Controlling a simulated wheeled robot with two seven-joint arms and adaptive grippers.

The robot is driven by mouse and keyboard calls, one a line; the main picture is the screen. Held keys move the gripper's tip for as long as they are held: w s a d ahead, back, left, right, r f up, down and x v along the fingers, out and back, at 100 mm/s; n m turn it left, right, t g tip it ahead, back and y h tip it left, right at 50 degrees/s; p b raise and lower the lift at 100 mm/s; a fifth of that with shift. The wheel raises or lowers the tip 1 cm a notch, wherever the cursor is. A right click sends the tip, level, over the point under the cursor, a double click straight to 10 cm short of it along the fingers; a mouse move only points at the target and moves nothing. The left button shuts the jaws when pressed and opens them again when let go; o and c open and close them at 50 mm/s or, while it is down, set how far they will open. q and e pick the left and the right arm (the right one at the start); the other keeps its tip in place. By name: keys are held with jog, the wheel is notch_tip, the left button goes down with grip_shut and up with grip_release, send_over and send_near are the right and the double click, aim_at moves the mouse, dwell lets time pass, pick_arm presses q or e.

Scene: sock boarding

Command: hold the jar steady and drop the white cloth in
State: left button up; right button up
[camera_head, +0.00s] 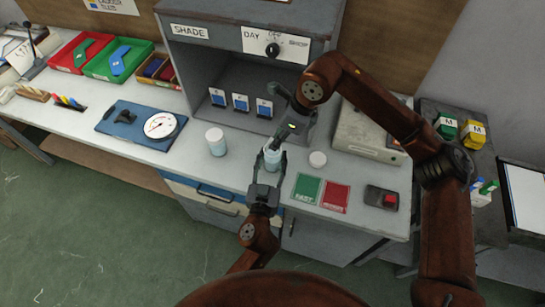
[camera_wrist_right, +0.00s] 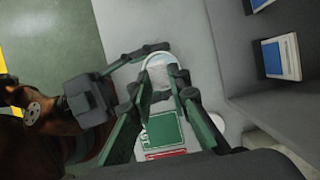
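A clear jar (camera_head: 272,158) stands near the bench's front edge. My left gripper (camera_head: 268,164) comes from the front, its fingers on either side of the jar and seemingly against it. My right gripper (camera_head: 280,138) points down just above and behind the jar. In the right wrist view its green-grey fingers (camera_wrist_right: 166,97) are apart, with the jar's round mouth (camera_wrist_right: 160,66) beyond the tips. Pale material shows in the jar; I cannot tell whether it is the white cloth. No separate cloth is visible between the right fingers.
A white-lidded jar (camera_head: 215,141) stands to the left and a round white lid (camera_head: 318,159) lies to the right. Green (camera_head: 307,188) and red (camera_head: 335,196) cards lie in front. The grey booth (camera_head: 240,65) rises behind. A dial gauge (camera_head: 160,126) is further left.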

jog(key=o, duration=0.5)
jog(key=shift+r, duration=0.1)
jog(key=v, duration=1.1)
jog(key=shift+s+d+r, duration=0.1)
jog(key=shift+d+r, duration=0.05)
jog(key=shift+r, duration=0.25)
pick_arm(q)
jog(key=o, duration=1.4)
jog(key=shift+c, duration=0.2)
